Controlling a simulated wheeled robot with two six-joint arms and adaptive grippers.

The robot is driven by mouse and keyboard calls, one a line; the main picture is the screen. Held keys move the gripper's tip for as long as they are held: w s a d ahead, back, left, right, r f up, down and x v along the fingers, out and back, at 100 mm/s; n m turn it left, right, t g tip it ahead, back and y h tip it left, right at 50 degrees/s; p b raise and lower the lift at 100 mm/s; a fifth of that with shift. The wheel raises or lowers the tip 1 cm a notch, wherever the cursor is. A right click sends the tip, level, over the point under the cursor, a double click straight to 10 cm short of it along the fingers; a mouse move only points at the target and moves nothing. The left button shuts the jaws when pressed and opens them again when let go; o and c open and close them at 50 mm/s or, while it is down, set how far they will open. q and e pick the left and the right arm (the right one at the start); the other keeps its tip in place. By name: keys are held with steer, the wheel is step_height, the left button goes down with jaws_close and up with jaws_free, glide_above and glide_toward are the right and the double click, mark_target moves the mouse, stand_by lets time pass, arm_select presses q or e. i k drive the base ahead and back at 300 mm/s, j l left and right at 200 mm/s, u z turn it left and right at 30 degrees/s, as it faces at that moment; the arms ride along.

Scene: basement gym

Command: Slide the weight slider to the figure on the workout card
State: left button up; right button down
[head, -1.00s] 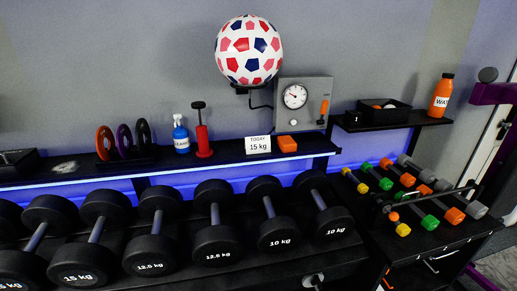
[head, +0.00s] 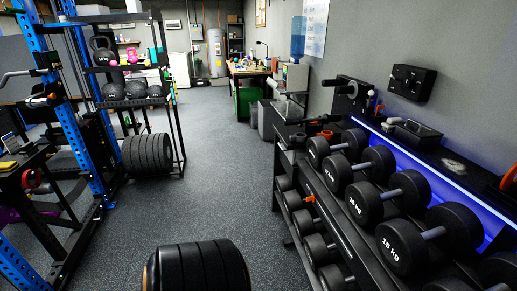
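The workout card is not in this view. I cannot make out a weight slider here. A black box (head: 411,82) with small knobs is on the right wall, but its markings are too small to read. Neither of my grippers is in view, so I cannot see whether they are open or shut.
A dumbbell rack with 15 kg and 18 kg dumbbells (head: 365,203) runs along the right. Black plates (head: 148,153) stand below a kettlebell shelf, more plates (head: 198,268) at the bottom. A blue rack (head: 72,120) is left. The grey floor (head: 215,165) between is clear.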

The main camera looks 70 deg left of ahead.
mark_target(310, 198)
steer(key=u, duration=1.6)
